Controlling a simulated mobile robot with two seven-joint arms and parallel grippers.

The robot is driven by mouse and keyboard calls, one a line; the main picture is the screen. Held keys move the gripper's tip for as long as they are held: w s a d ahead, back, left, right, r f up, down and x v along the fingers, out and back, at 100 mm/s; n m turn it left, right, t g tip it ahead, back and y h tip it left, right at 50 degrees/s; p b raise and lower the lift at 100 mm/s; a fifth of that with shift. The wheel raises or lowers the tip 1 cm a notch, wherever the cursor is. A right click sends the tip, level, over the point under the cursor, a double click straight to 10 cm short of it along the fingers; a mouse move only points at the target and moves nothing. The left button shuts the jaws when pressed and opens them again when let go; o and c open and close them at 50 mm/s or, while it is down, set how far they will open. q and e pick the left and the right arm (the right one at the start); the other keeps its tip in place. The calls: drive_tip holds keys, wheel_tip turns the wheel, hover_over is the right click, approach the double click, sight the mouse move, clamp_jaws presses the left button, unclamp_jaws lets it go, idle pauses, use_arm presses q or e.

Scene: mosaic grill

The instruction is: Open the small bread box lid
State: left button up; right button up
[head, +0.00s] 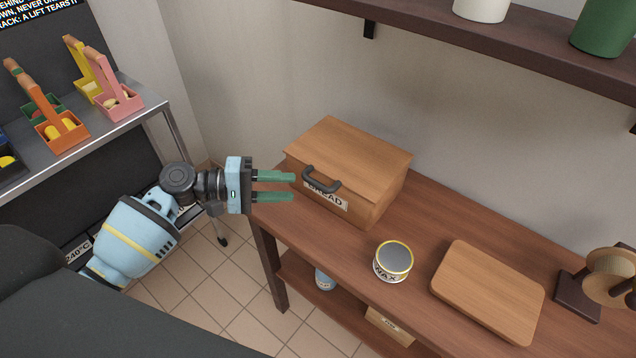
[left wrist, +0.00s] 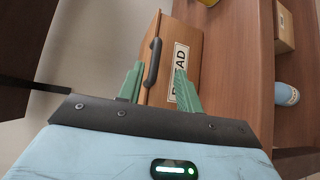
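The small wooden bread box (head: 345,165) stands on the brown wooden table against the wall, its lid shut. A dark curved handle (head: 321,181) sits at the lid's front edge, above a white label reading BREAD. My left gripper (head: 293,187) is open and empty, its green fingers pointing at the box front, just left of the handle. In the left wrist view the handle (left wrist: 153,62) shows ahead between the two green fingertips (left wrist: 159,75), and the box front (left wrist: 187,60) lies beyond. I see no contact with the handle. My right gripper is not in view.
A wax tin (head: 394,261), a wooden board (head: 488,290) and a wooden stand (head: 606,279) are on the table to the right. A shelf (head: 440,40) with pots hangs above. A metal rack (head: 150,98) with coloured carriers stands left.

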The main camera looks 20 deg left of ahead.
sight(317, 182)
use_arm(q)
drive_tip(key=shift+w+r+p+x, duration=0.15)
drive_tip(key=shift+p+x, duration=0.15)
drive_tip(key=shift+x, duration=1.65)
drive_tip(key=shift+w+r+p+x, duration=0.15)
drive_tip(key=shift+p+x, duration=0.15)
drive_tip(key=shift+x, duration=1.65)
drive_tip(key=shift+a, duration=0.1)
drive_tip(key=shift+s, duration=0.1)
clamp_jaws()
